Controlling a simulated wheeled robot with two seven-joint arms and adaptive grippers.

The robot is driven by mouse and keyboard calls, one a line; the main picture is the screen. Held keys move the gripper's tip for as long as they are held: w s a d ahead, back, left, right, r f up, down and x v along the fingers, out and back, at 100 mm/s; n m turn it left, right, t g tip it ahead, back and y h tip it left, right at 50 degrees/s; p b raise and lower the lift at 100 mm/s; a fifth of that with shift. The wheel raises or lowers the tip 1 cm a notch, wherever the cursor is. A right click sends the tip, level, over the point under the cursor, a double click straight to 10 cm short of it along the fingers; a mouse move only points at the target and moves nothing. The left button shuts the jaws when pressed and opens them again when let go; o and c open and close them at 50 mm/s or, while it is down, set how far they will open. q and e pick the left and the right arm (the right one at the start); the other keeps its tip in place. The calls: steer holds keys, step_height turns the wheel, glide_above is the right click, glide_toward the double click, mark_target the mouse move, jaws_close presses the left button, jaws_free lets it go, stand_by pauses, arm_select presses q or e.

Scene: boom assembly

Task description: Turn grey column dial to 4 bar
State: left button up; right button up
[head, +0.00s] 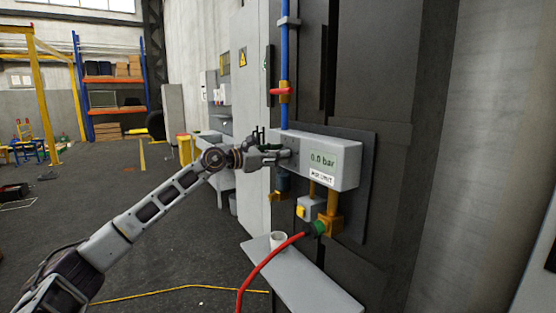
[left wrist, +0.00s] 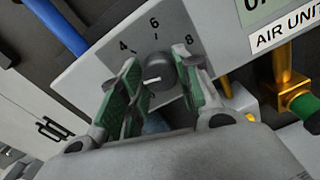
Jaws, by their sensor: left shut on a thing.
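In the left wrist view, the dark grey dial (left wrist: 158,70) sits on the box face below the numbers 4, 6 and 8. A short white mark on the dial points left, below the 4. My left gripper (head: 284,155) reaches the box's left face. In the left wrist view its green-padded fingers (left wrist: 157,62) stand on both sides of the dial and are shut on it. The fingers hide part of the dial's lower side. My right gripper is not in view.
A blue pipe with a red valve handle (head: 281,91) runs above the box. The floor to the left is mostly free.

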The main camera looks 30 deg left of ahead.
arm_select(q)
steer(key=shift+m+y+b, duration=0.3)
steer(key=shift+m+b, duration=1.65)
steer(key=shift+m, duration=2.55)
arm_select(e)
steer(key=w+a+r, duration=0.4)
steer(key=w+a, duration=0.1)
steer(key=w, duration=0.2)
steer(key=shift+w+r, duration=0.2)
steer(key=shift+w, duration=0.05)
arm_select(q)
steer(key=o, duration=1.1)
steer(key=shift+c, duration=0.2)
steer(key=shift+s, duration=0.1)
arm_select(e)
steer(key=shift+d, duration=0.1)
